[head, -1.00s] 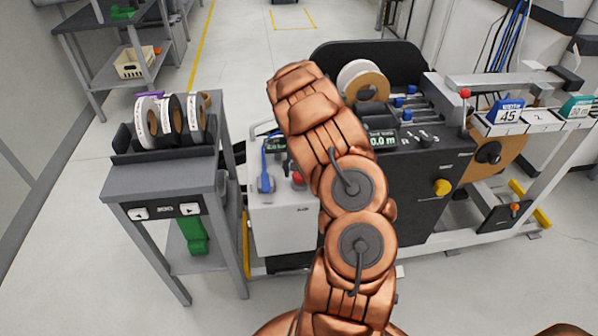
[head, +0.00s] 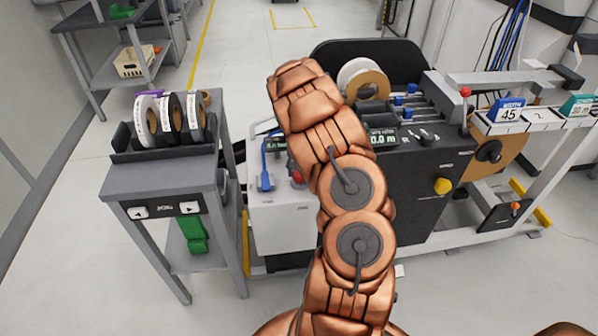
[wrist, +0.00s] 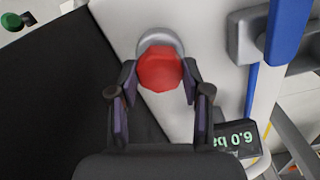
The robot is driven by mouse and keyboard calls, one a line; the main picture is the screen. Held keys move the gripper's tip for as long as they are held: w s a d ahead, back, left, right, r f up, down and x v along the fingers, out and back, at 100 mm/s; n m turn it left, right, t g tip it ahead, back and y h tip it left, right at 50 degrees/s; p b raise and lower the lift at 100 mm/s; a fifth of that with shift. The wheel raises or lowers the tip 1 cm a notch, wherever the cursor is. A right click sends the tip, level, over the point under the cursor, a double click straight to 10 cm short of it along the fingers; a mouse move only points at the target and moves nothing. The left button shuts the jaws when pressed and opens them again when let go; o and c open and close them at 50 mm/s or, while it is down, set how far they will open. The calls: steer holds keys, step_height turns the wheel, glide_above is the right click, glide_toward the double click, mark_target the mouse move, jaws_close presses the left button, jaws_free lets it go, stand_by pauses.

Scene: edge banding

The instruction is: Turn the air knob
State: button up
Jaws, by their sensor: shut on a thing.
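The air knob (wrist: 160,70) is red and faceted, on a round grey base on a pale panel, in the upper middle of the wrist view. My gripper (wrist: 160,80) has one finger on each side of it and is shut on it. In the head view a bit of red (head: 297,177) shows beside my arm, on the pale front of the machine. My arm hides the gripper there.
A display (wrist: 236,138) reading about 6.0 bar sits right of my fingers. A blue handle (head: 264,168) stands on the pale unit. A grey cart with tape rolls (head: 168,122) is at left, with open floor beyond it.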

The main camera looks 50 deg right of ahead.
mark_target(299, 172)
steer(key=shift+f, duration=0.1)
steer(key=shift+m+b, duration=0.6)
steer(key=shift+m, duration=0.3)
steer(key=o, duration=1.2)
steer(key=shift+r, duration=6.1)
